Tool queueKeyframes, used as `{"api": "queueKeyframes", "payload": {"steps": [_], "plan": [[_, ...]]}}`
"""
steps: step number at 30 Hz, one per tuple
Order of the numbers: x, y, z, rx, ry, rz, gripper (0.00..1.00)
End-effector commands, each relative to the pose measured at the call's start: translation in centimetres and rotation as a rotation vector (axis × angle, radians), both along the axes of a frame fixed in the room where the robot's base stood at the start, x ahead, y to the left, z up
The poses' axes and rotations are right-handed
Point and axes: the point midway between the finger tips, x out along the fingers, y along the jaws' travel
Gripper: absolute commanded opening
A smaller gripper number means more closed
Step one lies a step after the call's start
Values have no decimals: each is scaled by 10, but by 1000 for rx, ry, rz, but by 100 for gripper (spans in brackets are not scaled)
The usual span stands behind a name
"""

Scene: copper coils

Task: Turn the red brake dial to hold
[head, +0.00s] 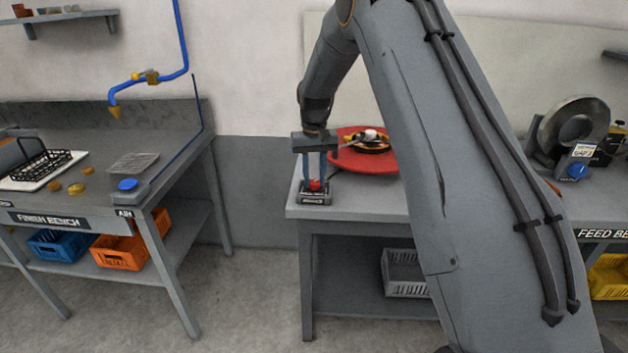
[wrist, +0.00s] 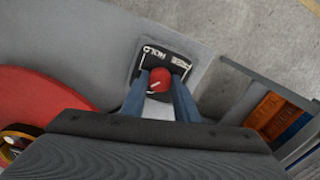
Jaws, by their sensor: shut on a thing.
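The red brake dial (head: 315,185) sits on a small dark plate (head: 327,198) at the left front corner of the middle bench. My gripper (head: 316,180) points down over it with its blue fingers shut on the dial. In the wrist view the red dial (wrist: 160,79) is between the two fingers (wrist: 160,90). The plate (wrist: 145,62) there carries the words HOLD and FREE. A pale pointer line shows on the dial, aimed toward the lower left of its face, away from both words. Part of the dial's sides is hidden by the fingers.
A red disc (head: 349,160) with a coil on it lies right behind my gripper. The finish bench (head: 100,150) stands left across a floor gap. A grinder-like round machine (head: 572,122) stands on the feed bench at right. A grey crate (head: 403,272) is below.

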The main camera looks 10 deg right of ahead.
Motion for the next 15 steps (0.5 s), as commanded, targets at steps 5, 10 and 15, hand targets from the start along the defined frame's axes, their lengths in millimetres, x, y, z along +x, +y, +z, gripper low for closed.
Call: {"api": "queueKeyframes", "payload": {"steps": [5, 10, 15], "plan": [[0, 1, 0, 0, 1, -166, 5], [0, 1, 0, 0, 1, -327, 5], [0, 1, 0, 0, 1, -483, 5]]}}
